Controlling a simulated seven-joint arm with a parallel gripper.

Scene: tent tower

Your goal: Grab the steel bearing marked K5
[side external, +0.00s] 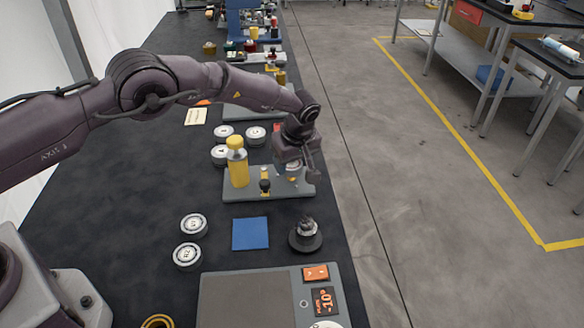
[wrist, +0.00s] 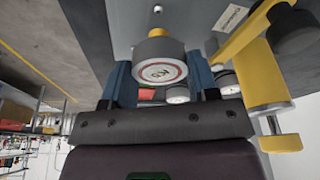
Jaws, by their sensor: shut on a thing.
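My gripper (side external: 292,160) is over the right part of a grey fixture plate (side external: 240,193). In the wrist view its blue fingers (wrist: 158,62) are shut on a round steel bearing (wrist: 160,70) with a red-ringed white label. The label is turned over and too small to read surely. Two white-faced bearings lie flat at the lower left, an upper one (side external: 193,225) and a lower one (side external: 187,256); their marks are not clear. Several more bearings (side external: 223,132) lie behind the fixture. Whether the held bearing touches the fixture is hidden.
A yellow cylinder (side external: 238,165) stands on the fixture beside my gripper, with a small black-knobbed clamp (side external: 265,186) in front. Mat at left is free.

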